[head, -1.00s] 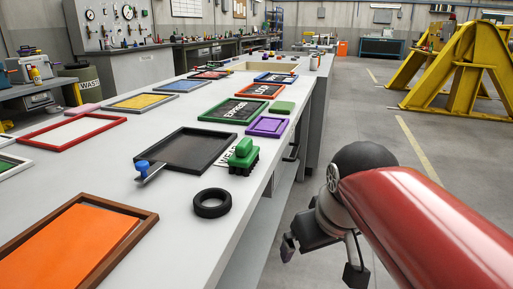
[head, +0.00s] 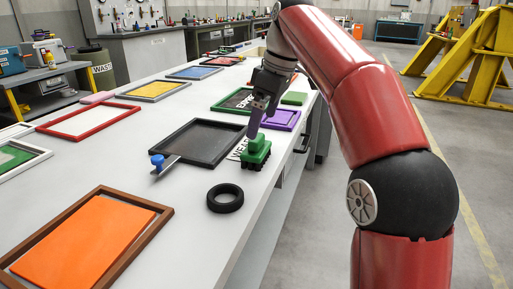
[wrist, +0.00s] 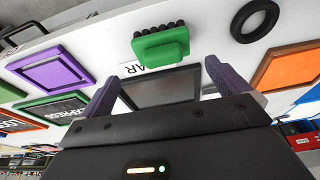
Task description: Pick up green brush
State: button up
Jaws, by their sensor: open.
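The green brush (head: 256,152) stands on the white worktop with its dark bristles down, beside the right edge of a black-framed tray (head: 200,162). My gripper (head: 262,120) is above and just behind the brush in the head view, apart from it. In the wrist view the brush (wrist: 162,46) lies ahead, beyond the two purple fingers. My gripper (wrist: 168,84) is open there, with nothing between its fingers.
A black ring (head: 225,198) lies in front of the brush. A blue-handled scraper (head: 160,163) rests at the black tray's left side. An orange panel (head: 85,245) is at front left.

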aim_at(255, 143)
jog(key=b+x, duration=0.2)
jog(key=x, duration=0.5)
jog(key=shift+s+a+f+b, duration=0.15)
jog(key=shift+a+f+b, duration=0.05)
jog(key=shift+f+b, duration=0.15)
jog(key=c, duration=1)
jog(key=shift+o, duration=0.2)
jog(key=shift+r, duration=0.15)
